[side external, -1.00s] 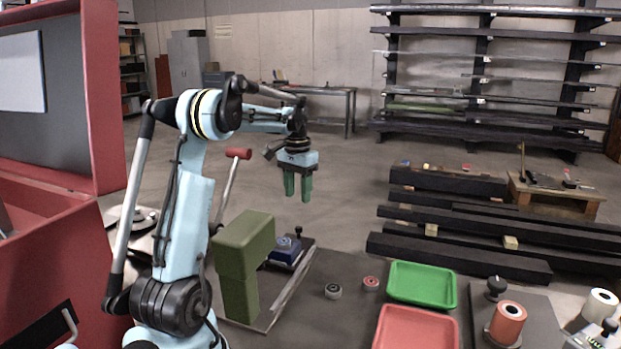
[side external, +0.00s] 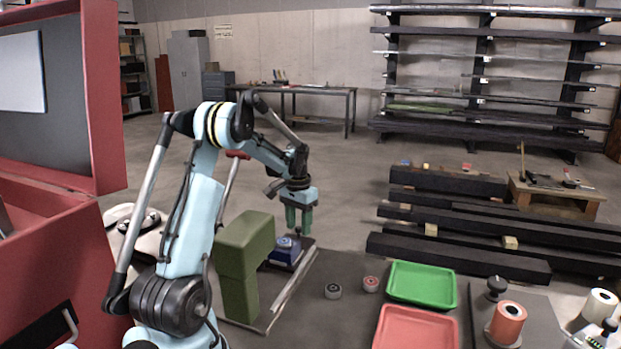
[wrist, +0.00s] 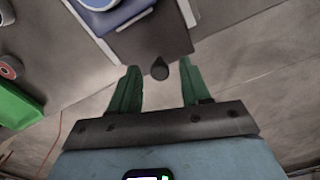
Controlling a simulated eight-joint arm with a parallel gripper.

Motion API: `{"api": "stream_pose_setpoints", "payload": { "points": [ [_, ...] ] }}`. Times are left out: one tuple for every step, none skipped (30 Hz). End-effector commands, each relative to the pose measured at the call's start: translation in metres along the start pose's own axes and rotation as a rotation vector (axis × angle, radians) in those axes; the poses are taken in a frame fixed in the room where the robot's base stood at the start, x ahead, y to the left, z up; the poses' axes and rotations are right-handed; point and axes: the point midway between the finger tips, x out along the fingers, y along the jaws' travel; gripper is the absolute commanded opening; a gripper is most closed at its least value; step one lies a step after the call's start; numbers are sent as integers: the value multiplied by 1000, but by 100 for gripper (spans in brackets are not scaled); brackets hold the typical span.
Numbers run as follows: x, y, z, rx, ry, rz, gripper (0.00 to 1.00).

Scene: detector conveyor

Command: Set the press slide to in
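The olive-green press (side external: 243,262) stands on a plate in front of my arm. The blue press slide (side external: 286,253) sits on its plate to the right of the press and out from under its head. It also shows at the top of the wrist view (wrist: 128,13). A black round knob (wrist: 160,69) stands at the slide's outer end. My gripper (side external: 299,234) is open, with its green fingers pointing down at the knob. In the wrist view, the knob appears between the two fingertips (wrist: 158,67). I cannot tell whether either finger touches it.
Two small round parts, one grey (side external: 333,291) and one red-centred (side external: 371,284), lie on the dark table right of the press. A green tray (side external: 452,303) and a red tray (side external: 379,337) are further right. A red-headed lever rises behind the press, partly hidden by my arm.

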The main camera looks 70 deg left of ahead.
Motion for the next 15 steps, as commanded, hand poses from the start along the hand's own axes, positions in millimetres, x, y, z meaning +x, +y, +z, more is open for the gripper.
{"api": "stream_pose_setpoints", "payload": {
  "points": [
    [0,0,0,0,0,0,39],
    [0,0,0,0,0,0,34],
    [0,0,0,0,0,0,28],
    [0,0,0,0,0,0,23],
    [0,0,0,0,0,0,19],
    [0,0,0,0,0,0,13],
    [0,0,0,0,0,0,8],
    [0,0,0,0,0,0,3],
    [0,0,0,0,0,0,0],
    [0,0,0,0,0,0,0],
    [0,0,0,0,0,0,0],
    [0,0,0,0,0,0,0],
    [0,0,0,0,0,0,0],
    [0,0,0,0,0,0,0],
    [0,0,0,0,0,0,0]
  ]
}}
